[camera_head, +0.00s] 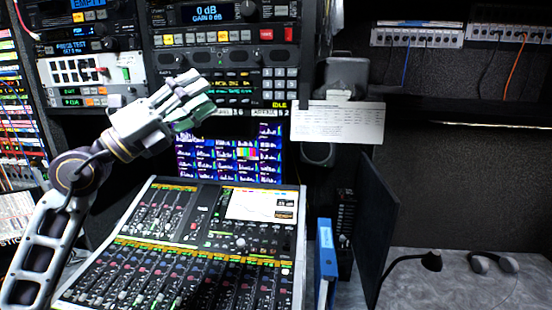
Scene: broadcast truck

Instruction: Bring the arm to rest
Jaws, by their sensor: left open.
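My left arm comes in from the lower left and reaches up to the right. My left gripper (190,101) is open and raised in front of the rack of control panels, above the left part of the mixing console (205,235). I see nothing held between its fingers. I cannot tell from this one view whether the fingertips touch the panel behind them. My right gripper is not in view.
A small monitor (216,160) stands behind the console. A paper sheet (338,122) hangs right of the rack. A blue binder (326,262) and a dark panel (377,225) stand right of the console. A black lamp (431,261) and headphones (493,262) are on the grey desk (455,290).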

